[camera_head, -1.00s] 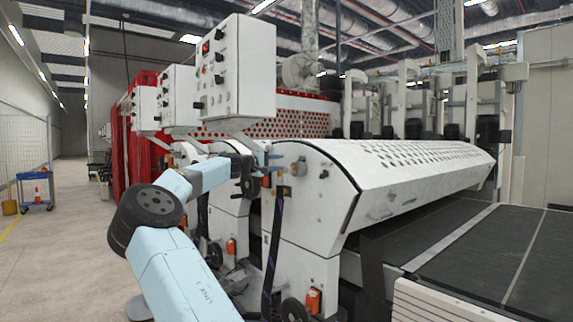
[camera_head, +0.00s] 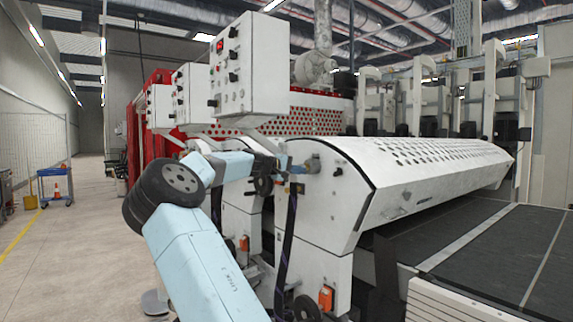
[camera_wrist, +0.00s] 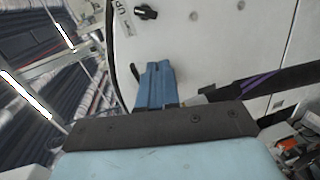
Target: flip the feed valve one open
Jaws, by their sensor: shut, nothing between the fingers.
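My gripper (camera_wrist: 157,80) shows in the wrist view as two blue fingers held together, shut and empty, in front of the white machine panel. In the head view my gripper (camera_head: 289,165) is at the near end of the white coater cover. A small blue and brass fitting (camera_head: 297,188), possibly feed valve one, sits just below it on the machine's end. Its handle position is too small to tell, and I cannot tell whether the fingers touch it. In the wrist view the dark gripper mount hides what lies below the fingers.
The white coater (camera_head: 425,180) fills the right side, with a dark conveyor belt (camera_head: 490,250) in front. Grey control boxes (camera_head: 250,68) hang above my arm. A black knob (camera_wrist: 146,12) is on the panel. A dark strap (camera_wrist: 270,82) runs beside my fingers.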

